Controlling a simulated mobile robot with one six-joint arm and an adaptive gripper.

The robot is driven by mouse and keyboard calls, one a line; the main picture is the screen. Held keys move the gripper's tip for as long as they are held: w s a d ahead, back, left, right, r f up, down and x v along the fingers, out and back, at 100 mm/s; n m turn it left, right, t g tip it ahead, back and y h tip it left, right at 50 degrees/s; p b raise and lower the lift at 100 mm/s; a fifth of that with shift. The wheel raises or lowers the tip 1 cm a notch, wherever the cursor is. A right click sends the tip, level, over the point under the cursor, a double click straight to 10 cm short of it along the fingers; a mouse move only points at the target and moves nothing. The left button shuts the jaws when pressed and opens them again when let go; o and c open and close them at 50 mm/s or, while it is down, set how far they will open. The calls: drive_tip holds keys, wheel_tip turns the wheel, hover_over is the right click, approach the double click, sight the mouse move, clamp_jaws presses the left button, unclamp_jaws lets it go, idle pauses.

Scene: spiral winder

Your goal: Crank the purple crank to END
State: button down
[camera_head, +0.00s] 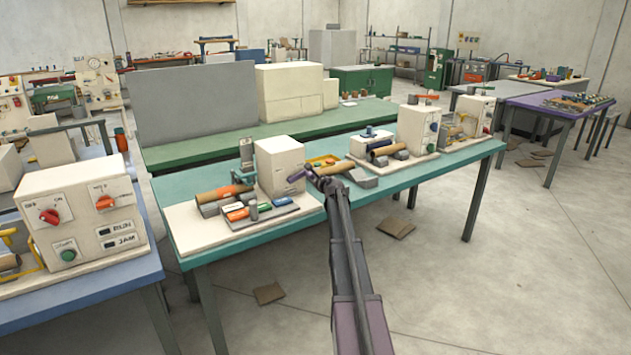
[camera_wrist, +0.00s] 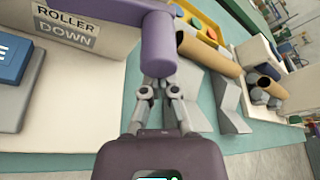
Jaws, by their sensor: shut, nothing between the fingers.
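The purple crank (camera_wrist: 158,45) shows large at the top of the wrist view, as a thick round handle with a purple arm running left from its top. In the head view the crank (camera_head: 297,175) is a small purple piece at the right side of a cream machine box (camera_head: 280,160) on the teal table. My gripper (camera_wrist: 161,84) is shut and empty, its fingertips right at the lower end of the handle. I cannot tell whether they touch. In the head view my gripper (camera_head: 312,172) is small and partly blends with the crank. No END mark is readable.
A "ROLLER DOWN" label (camera_wrist: 67,22) and a blue block (camera_wrist: 12,57) lie left of the crank. Cardboard tubes (camera_wrist: 210,53), grey wedge blocks (camera_wrist: 228,105) and a yellow tray (camera_wrist: 200,14) lie close on the right. Another cream machine (camera_head: 418,128) stands farther right.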

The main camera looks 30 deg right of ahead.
drive_tip(key=shift+r, duration=0.1)
drive_tip(key=shift+a+r+p, duration=0.35)
drive_tip(key=shift+r+p, duration=0.35)
drive_tip(key=shift+p, duration=0.1)
drive_tip(key=shift+d+f, duration=0.1)
drive_tip(key=shift+f, duration=0.05)
drive_tip(key=shift+d+f+b, duration=1.15)
drive_tip(key=shift+b, duration=0.15)
drive_tip(key=p+v, duration=0.2)
drive_tip(key=v, duration=0.8)
drive_tip(key=shift+f, duration=0.3)
drive_tip(key=shift+d, duration=0.1)
